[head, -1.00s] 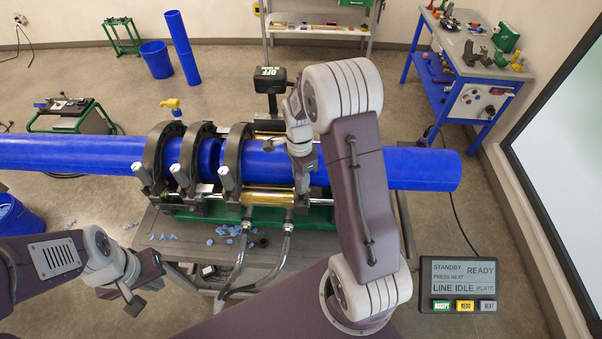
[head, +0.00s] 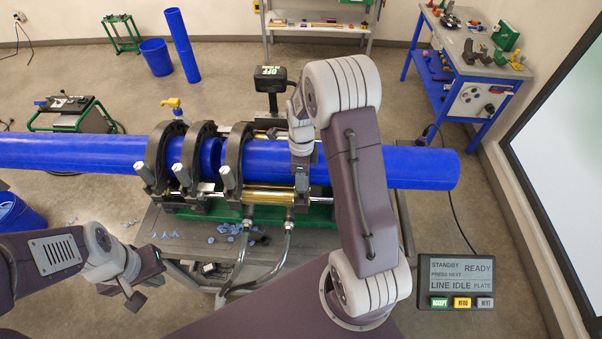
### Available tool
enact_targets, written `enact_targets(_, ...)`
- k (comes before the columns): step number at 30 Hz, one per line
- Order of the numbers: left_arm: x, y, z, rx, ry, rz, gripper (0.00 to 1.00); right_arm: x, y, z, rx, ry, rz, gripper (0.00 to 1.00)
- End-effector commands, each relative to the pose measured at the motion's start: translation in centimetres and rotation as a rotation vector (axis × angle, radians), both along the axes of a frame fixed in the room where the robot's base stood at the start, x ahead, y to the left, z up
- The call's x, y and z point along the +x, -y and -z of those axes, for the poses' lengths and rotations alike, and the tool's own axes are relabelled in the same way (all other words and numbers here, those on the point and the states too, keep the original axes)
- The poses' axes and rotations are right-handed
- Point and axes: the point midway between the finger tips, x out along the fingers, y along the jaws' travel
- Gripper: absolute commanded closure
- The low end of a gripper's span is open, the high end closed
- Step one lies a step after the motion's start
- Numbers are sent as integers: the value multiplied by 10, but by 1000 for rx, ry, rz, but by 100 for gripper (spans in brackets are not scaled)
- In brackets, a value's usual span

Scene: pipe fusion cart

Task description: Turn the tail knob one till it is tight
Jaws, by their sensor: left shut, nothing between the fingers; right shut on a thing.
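Blue pipes lie across the fusion machine, with the right pipe (head: 415,168) reaching out past the right end. Black clamp rings (head: 232,157) hold the pipes. Several grey knobs (head: 225,178) stand at the front of the rings. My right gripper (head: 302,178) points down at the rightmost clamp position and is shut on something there. The tail knob is hidden behind the gripper and wrist, so I cannot see it or how tight it sits. My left gripper (head: 134,298) is shut and empty, low at the left, apart from the machine.
Small blue shavings (head: 230,230) lie on the cart top below the clamps. Hoses (head: 285,250) hang at the cart's front. A black box marked OFF (head: 270,80) stands behind the machine. A panel (head: 457,283) at lower right reads STANDBY and READY.

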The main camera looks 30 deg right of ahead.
Motion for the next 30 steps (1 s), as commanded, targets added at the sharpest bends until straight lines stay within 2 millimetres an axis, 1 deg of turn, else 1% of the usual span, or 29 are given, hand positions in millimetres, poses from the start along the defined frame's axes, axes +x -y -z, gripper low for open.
enact_targets(1, 0, 0, -4, 0, 0, 0, 100, -6, 0, 0, 2, -17, 54, 100)
enact_targets(3, 0, 0, -8, 0, 0, 0, 100, -6, 0, -1, 2, -19, 162, 100)
enact_targets(5, 0, 0, -9, 0, 0, 0, 100, -6, 0, 0, 1, -18, 223, 100)
enact_targets(12, 0, 0, -9, 0, 0, 0, 100, -5, 1, 1, 1, -17, 256, 100)
enact_targets(15, 0, 0, -17, 0, 0, 0, 100, -6, 1, -1, 0, -18, 394, 100)
enact_targets(18, 0, 0, -19, 0, 0, 0, 100, -6, 1, 0, -1, -17, 495, 100)
enact_targets(23, 0, 0, -17, 0, 0, 0, 100, -6, 1, 2, -1, -16, 504, 100)
enact_targets(24, 0, 0, -17, 0, 0, 0, 100, -5, 1, 2, -2, -15, 504, 59)
enact_targets(26, 0, 0, -17, 0, 0, 0, 100, -5, 2, 1, -1, -12, 503, 42)
enact_targets(27, 0, 0, -17, 0, 0, 0, 100, -4, 1, 1, -1, -11, 503, 31)
enact_targets(29, 0, 0, -17, 0, 0, 0, 100, -4, 1, 1, 0, -10, 502, 15)
enact_targets(30, 0, 0, -17, 0, 0, 0, 100, -3, 1, 1, -1, -9, 502, 4)
